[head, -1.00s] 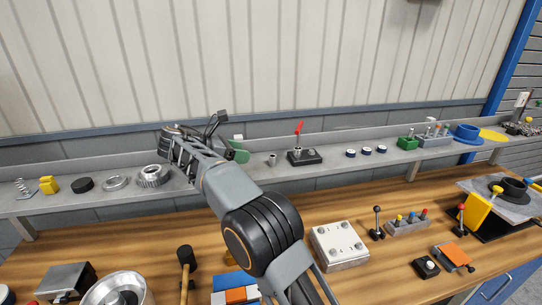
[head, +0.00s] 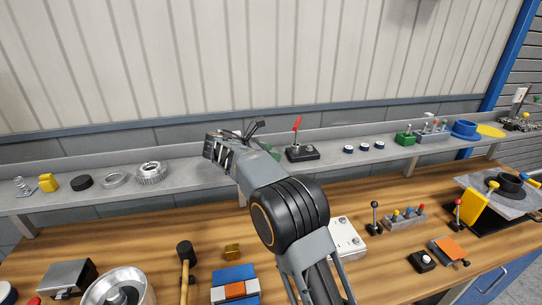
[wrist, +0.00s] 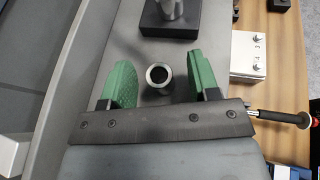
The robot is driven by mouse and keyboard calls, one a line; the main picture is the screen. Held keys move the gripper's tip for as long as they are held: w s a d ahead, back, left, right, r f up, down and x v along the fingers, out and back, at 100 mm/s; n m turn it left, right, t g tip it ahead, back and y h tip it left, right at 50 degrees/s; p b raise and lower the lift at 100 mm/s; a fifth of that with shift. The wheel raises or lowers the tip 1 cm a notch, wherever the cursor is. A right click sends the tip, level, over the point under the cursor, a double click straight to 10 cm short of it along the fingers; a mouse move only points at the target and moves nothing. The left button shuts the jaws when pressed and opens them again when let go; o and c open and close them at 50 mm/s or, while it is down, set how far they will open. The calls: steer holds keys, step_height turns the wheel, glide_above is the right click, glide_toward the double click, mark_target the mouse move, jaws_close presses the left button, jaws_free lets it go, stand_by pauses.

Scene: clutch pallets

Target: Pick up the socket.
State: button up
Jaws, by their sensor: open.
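The socket (wrist: 159,76) is a small dark grey metal cylinder with a round open bore, seen from above in the wrist view. It sits upright on the grey shelf. My gripper (wrist: 160,72) is open, with one green finger on each side of the socket and a gap to both. In the head view my gripper (head: 266,148) is over the shelf, just left of the black block with the red lever (head: 302,153). My arm and gripper hide the socket there.
The block with the lever also shows just ahead of the fingers in the wrist view (wrist: 170,22). A ring gear (head: 151,173) and other parts stand left on the shelf (head: 385,165); several dark-blue-and-white caps (head: 364,149) stand right. The bench below holds a white-topped box (head: 345,238) and a mallet (head: 185,260).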

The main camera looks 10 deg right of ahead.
steer(key=shift+w+d+f, duration=0.1)
steer(key=shift+d+f, duration=0.05)
steer(key=shift+d, duration=0.15)
steer(key=c, duration=1)
